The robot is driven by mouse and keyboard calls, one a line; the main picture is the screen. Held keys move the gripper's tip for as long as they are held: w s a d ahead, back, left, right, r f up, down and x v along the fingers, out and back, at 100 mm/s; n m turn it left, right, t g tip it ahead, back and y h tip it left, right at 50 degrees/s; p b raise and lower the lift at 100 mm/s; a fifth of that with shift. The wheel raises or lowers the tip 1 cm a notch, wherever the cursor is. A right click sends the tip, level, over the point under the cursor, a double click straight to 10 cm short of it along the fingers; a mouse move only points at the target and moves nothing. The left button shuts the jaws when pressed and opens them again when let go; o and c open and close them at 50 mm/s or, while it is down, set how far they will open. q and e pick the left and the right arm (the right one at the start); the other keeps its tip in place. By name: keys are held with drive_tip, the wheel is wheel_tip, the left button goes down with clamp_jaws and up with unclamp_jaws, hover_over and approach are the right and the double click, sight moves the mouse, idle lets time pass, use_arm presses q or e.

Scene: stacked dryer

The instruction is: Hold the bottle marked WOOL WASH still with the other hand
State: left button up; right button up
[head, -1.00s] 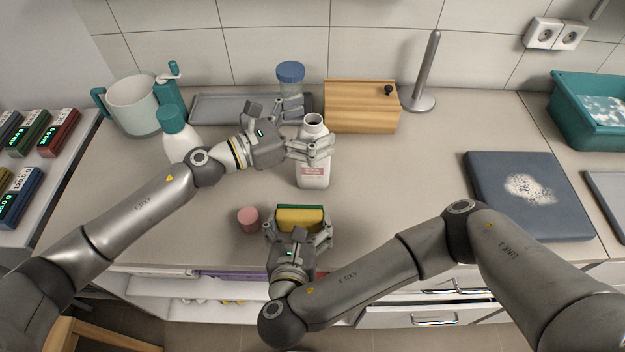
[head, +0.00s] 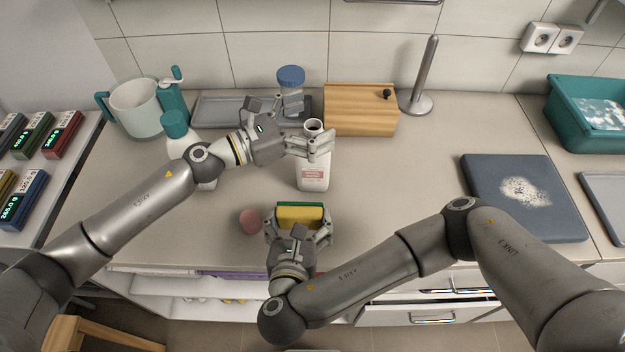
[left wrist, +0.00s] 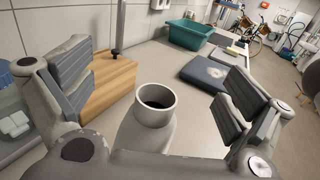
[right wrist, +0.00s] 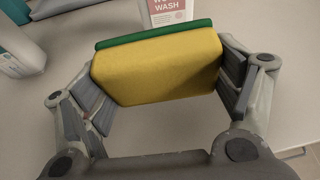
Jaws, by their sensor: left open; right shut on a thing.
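The white bottle marked WOOL WASH (head: 313,178) stands upright and uncapped on the counter; its label also shows in the right wrist view (right wrist: 170,12). My left gripper (head: 322,143) is open at the bottle's upper part, its fingers beside the neck. In the left wrist view the open mouth (left wrist: 156,98) lies between the spread fingers, with gaps to both pads. My right gripper (head: 298,222) is shut on a yellow and green sponge (head: 299,215), in front of the bottle. The sponge (right wrist: 158,65) fills the space between its fingers.
A pink cap (head: 250,221) lies left of the sponge. A white bottle with a teal cap (head: 175,130) stands behind my left arm. A wooden box (head: 360,110) and a blue-lidded jar (head: 291,80) are at the back. The counter right of the bottle is clear.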

use_arm(q)
drive_tip(key=shift+r+p, duration=1.3)
drive_tip(key=shift+r, duration=0.45)
use_arm(e)
drive_tip(key=shift+r, duration=1.5)
use_arm(q)
drive_tip(key=shift+a+f, duration=0.1)
drive_tip(key=shift+a, duration=0.05)
drive_tip(key=v, duration=1.1)
drive_tip(key=shift+s+a, duration=0.15)
drive_tip(key=shift+a, duration=0.2)
